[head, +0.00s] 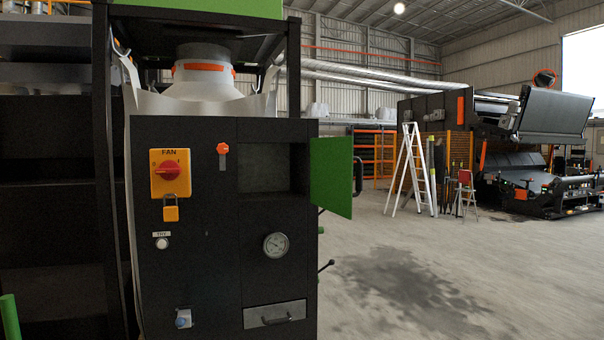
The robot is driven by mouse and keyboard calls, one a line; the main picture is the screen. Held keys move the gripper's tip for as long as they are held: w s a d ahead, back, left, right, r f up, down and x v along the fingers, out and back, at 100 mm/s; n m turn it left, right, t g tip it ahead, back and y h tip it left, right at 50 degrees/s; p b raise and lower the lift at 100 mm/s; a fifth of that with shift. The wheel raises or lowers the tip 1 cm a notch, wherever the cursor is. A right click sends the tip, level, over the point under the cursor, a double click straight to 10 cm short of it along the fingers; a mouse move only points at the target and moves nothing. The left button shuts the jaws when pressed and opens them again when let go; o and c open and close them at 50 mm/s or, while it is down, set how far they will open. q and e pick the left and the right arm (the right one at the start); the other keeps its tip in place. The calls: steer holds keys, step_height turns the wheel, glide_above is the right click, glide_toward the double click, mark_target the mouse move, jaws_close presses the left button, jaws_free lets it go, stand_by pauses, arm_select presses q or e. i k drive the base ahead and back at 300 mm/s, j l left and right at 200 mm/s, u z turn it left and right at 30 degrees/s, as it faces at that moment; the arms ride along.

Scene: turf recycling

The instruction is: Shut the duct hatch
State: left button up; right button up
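The duct hatch (332,178) is a green panel at the right edge of the black cabinet (205,270). It stands open, swung out to the right, with a dark handle near its outer edge. The square recess (272,168) beside it in the cabinet front is uncovered and looks dark and empty. Neither of my grippers is in view.
The cabinet front has a red fan switch (171,172) on a yellow plate, an orange-topped lever (222,150), a gauge (276,245) and a drawer (275,314). Dark levers stick out at its right side. Open floor (420,265) lies right; a stepladder (412,165) stands beyond.

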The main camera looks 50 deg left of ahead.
mark_target(331, 159)
steer(key=i+u, duration=0.3)
steer(key=u, duration=0.15)
steer(key=i+l+u, duration=0.15)
steer(key=u, duration=0.25)
steer(key=i+l+u, duration=0.3)
steer(key=u, duration=0.15)
steer(key=i+l+u, duration=0.25)
steer(key=u, duration=0.15)
